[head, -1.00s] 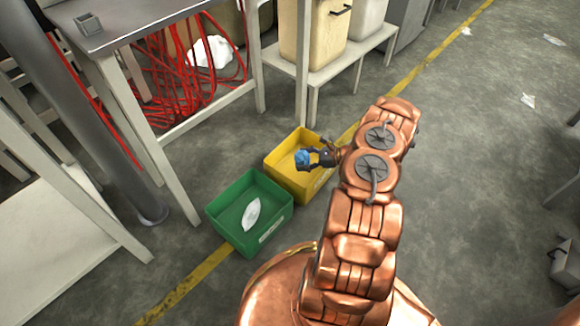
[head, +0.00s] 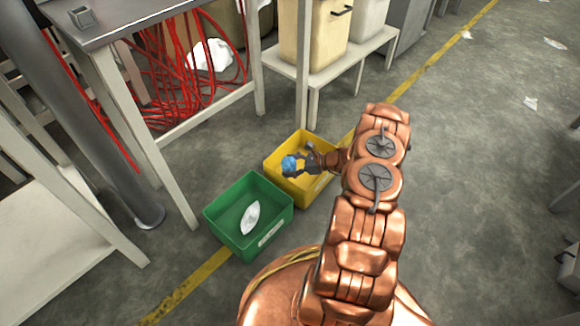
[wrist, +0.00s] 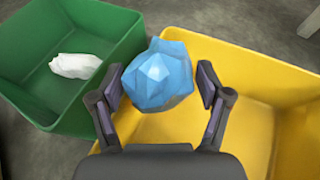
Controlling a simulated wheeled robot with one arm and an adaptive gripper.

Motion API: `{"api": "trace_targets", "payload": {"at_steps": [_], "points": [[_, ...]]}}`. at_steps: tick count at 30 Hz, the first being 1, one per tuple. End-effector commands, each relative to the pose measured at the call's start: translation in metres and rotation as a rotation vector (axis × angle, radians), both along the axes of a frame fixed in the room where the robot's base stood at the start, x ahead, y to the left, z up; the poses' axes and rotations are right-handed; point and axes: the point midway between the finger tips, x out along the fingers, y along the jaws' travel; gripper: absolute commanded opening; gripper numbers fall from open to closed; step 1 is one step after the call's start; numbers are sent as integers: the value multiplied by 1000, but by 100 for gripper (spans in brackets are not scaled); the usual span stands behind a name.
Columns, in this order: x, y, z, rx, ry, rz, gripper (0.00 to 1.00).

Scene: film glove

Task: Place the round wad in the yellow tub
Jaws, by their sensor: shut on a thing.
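The round wad is a blue crumpled ball (wrist: 158,76), held between the two fingers of my gripper (wrist: 160,88). In the head view the blue wad (head: 290,164) and my gripper (head: 300,164) are over the yellow tub (head: 319,190). The gripper is shut on the wad. In the wrist view the yellow tub (wrist: 255,65) lies below and around the wad to the right, and its inside looks empty where it shows. The wad's exact height over the tub floor is hard to tell.
A green tub (head: 225,213) with a white elongated wad (head: 250,216) in it stands beside the yellow tub, at its left. A metal table (head: 110,30) and a low shelf (head: 330,70) with bins stand behind. White scraps (head: 531,103) lie on the open floor at right.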

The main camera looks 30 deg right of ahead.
Motion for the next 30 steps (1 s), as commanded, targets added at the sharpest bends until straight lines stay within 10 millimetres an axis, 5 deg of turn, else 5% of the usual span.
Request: {"api": "trace_targets", "payload": {"at_steps": [11, 12, 18, 30], "points": [[-1, 1, -9, 2, 1, 0, 42], [-1, 1, -9, 2, 1, 0, 79], [0, 0, -9, 1, 1, 1, 100], [0, 0, -7, 1, 1, 0, 100]]}}
